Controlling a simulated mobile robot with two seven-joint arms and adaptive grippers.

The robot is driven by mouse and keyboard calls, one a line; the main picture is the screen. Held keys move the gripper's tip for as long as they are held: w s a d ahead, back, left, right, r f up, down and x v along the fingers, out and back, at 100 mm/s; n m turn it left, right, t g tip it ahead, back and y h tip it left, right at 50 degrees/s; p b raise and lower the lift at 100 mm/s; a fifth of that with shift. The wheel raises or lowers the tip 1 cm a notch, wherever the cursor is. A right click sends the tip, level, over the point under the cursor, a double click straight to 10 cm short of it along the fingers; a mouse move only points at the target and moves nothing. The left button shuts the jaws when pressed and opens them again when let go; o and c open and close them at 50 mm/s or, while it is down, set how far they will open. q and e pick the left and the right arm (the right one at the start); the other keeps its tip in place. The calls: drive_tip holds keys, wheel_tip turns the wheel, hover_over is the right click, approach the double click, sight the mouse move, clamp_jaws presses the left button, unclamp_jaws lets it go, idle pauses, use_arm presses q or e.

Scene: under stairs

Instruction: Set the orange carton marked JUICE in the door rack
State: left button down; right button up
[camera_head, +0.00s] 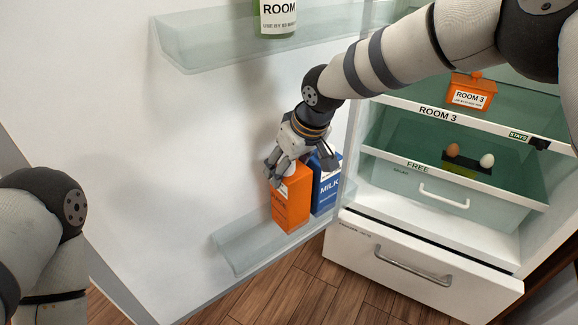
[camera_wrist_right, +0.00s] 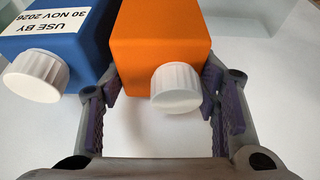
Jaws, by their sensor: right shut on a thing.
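The orange carton (camera_head: 290,200) stands upright at the lower door rack (camera_head: 240,249), beside the blue MILK carton (camera_head: 326,186) on its right. I cannot tell whether its base touches the rack floor. My right gripper (camera_head: 289,172) is shut on the orange carton from above. In the right wrist view the orange carton (camera_wrist_right: 160,38) with its white cap lies between the two fingers (camera_wrist_right: 165,100), and the blue carton (camera_wrist_right: 58,45) is close alongside. My left arm shows at the left edge of the head view, but its gripper is out of view.
An upper door rack (camera_head: 200,50) holds a green bottle (camera_head: 277,14). The open fridge has shelves with an orange container (camera_head: 471,92), an egg holder (camera_head: 462,161) and a drawer (camera_head: 440,198). The lower rack is clear left of the orange carton.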

drive_tip(key=shift+r, duration=0.1)
drive_tip(key=o, duration=1.4)
drive_tip(key=shift+f, duration=0.2)
